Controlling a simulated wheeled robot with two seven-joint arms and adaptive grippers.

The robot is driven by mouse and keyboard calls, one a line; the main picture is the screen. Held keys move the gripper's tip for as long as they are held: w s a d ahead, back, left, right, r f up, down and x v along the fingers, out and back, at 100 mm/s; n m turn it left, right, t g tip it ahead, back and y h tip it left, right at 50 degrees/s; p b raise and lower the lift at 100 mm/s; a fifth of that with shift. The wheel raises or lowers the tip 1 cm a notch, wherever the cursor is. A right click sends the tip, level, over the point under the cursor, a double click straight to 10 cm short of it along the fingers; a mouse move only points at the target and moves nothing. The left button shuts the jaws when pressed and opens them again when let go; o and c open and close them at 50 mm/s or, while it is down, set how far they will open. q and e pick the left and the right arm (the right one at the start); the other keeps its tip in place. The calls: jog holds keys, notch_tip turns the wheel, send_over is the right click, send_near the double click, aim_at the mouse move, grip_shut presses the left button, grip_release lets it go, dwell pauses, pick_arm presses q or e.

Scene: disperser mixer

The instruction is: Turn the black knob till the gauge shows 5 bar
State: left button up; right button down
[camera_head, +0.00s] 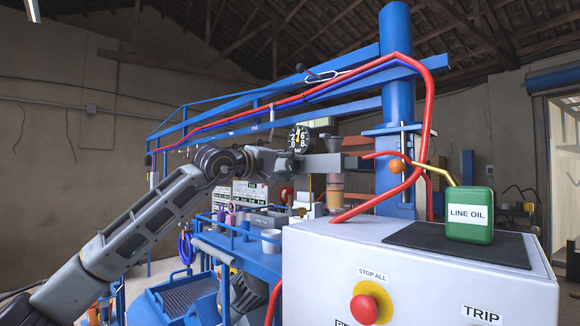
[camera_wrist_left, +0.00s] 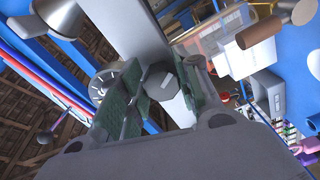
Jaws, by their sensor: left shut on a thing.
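The black knob (camera_wrist_left: 163,84) shows in the left wrist view as a dark, faceted piece with a small pale mark. It lies between the green-padded fingers of my left gripper (camera_wrist_left: 160,95), which is shut on it. In the head view my left gripper (camera_head: 281,162) reaches the left end of the grey pipe fitting below the gauge, and the knob is hidden there. The round gauge (camera_head: 299,138) has a black dial with white figures; its needle is too small to read surely. The gauge (camera_wrist_left: 103,84) also shows beside the fingers in the left wrist view.
A white cabinet (camera_head: 330,260) with a red stop button (camera_head: 364,309) stands at the front right. A green LINE OIL can (camera_head: 469,215) stands on its black mat (camera_head: 440,240). A blue column (camera_head: 396,100) with red hoses rises behind. A cup (camera_head: 271,240) stands below the gripper.

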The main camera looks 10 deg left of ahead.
pick_arm(q)
jog(key=shift+f, duration=0.15)
jog(key=o, duration=1)
jog(key=shift+s, duration=0.1)
jog(key=v, duration=1.2)
dwell(0.5)
